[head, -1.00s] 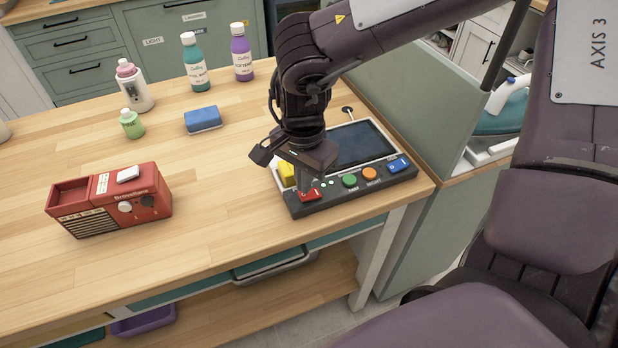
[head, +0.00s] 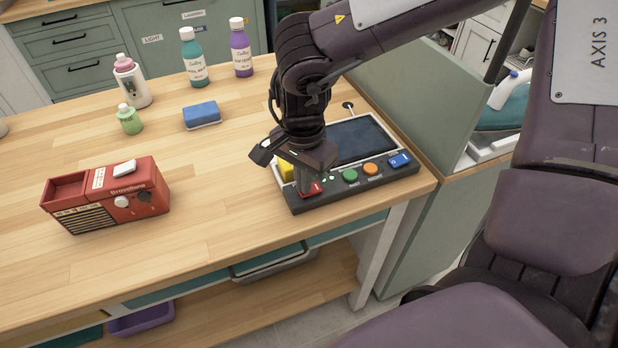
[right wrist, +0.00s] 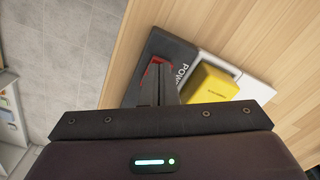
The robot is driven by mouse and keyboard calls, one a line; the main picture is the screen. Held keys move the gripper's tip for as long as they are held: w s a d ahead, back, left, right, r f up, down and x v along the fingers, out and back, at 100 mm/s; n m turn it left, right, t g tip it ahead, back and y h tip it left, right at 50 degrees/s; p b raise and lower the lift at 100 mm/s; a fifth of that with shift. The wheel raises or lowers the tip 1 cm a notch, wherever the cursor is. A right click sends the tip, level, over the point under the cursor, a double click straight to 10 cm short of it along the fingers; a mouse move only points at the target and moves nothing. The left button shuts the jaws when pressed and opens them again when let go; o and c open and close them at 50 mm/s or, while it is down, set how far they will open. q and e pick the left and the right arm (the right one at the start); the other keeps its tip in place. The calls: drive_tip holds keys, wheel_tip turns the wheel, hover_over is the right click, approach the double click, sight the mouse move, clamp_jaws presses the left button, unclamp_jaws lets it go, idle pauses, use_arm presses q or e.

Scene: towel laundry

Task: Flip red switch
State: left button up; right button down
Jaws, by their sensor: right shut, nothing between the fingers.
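The red switch (head: 315,187) sits at the front left of a dark control panel (head: 345,196) on the wooden table. In the right wrist view only a red sliver of the switch (right wrist: 146,76) shows beside my fingers. My right gripper (head: 306,188) is shut and empty, pointing down at the switch's left part; it looks to be at or touching it, and contact is hard to tell. In the right wrist view the closed fingertips (right wrist: 157,75) cover most of the switch. My left gripper is not in view.
On the panel are a yellow block (head: 286,170), a green button (head: 350,176), an orange button (head: 371,169), a blue switch (head: 399,160) and a dark screen (head: 360,142). A red radio-like box (head: 108,197), a blue sponge (head: 202,115) and several bottles stand to the left.

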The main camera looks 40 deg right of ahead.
drive_tip(key=shift+f, duration=0.2)
drive_tip(key=shift+s+r, duration=0.1)
drive_tip(key=shift+r+p, duration=2.15)
drive_tip(key=shift+r, duration=1.3)
drive_tip(key=shift+f, duration=0.1)
